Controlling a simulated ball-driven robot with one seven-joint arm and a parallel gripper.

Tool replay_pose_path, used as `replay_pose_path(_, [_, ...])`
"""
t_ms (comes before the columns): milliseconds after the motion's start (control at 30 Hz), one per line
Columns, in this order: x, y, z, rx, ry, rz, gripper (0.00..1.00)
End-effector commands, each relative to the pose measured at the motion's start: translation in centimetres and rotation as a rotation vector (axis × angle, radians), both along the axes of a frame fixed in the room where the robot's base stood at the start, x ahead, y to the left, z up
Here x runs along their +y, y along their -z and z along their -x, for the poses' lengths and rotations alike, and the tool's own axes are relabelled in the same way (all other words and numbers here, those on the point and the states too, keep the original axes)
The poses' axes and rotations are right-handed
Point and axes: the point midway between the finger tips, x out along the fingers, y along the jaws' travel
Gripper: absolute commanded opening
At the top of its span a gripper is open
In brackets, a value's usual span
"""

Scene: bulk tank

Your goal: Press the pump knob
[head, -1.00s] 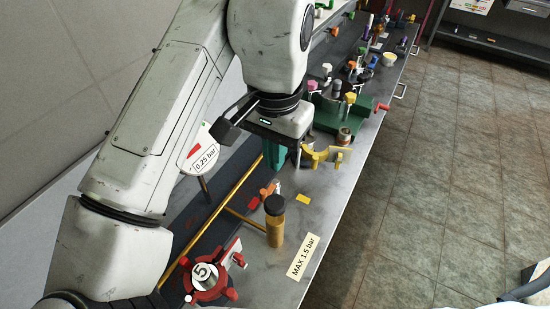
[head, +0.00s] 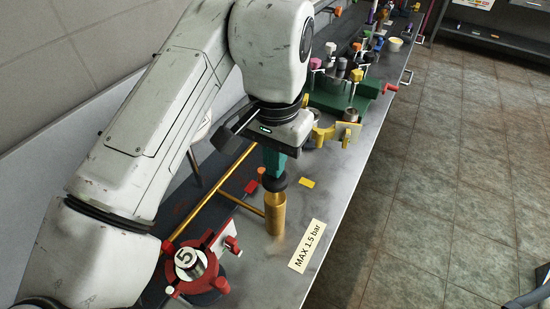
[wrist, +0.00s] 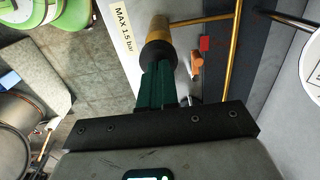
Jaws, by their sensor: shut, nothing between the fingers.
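The pump is an upright brass cylinder (head: 275,215) on the metal bench, with a black round knob (head: 275,184) on a narrower brass neck above it. My gripper (head: 274,173) has teal fingers, closed together with nothing between them. It points down, with its fingertips right at the top of the knob. In the wrist view the shut fingers (wrist: 158,70) overlap the dark knob (wrist: 158,52), and the brass body (wrist: 157,24) shows beyond. I cannot tell whether the tips touch the knob or hover just above it.
A "MAX 1.5 bar" label (head: 307,246) lies right of the pump. A brass pipe (head: 212,195) runs behind, left of it. A red valve wheel marked 5 (head: 197,268) stands in front left. A yellow fitting (head: 323,134) and a green fixture (head: 345,97) stand beyond.

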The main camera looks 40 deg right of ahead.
Motion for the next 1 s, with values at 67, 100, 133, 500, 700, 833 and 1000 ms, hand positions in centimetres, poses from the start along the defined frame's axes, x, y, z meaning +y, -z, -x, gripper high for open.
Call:
replay_pose_path(67, [0.0, 0.3, 0.0, 0.000, 0.000, 0.000, 0.00])
replay_pose_path(100, [0.0, 0.3, 0.0, 0.000, 0.000, 0.000, 0.00])
replay_pose_path(133, [0.0, 0.4, 0.0, 0.000, 0.000, 0.000, 0.00])
replay_pose_path(500, [0.0, 0.8, 0.0, 0.001, 0.000, 0.000, 0.00])
replay_pose_path(700, [0.0, 3.7, 0.1, 0.004, -0.001, 0.002, 0.00])
replay_pose_path(833, [0.0, 3.9, 0.0, 0.001, 0.000, -0.001, 0.00])
replay_pose_path(1000, [0.0, 4.0, 0.1, 0.004, 0.000, -0.003, 0.00])
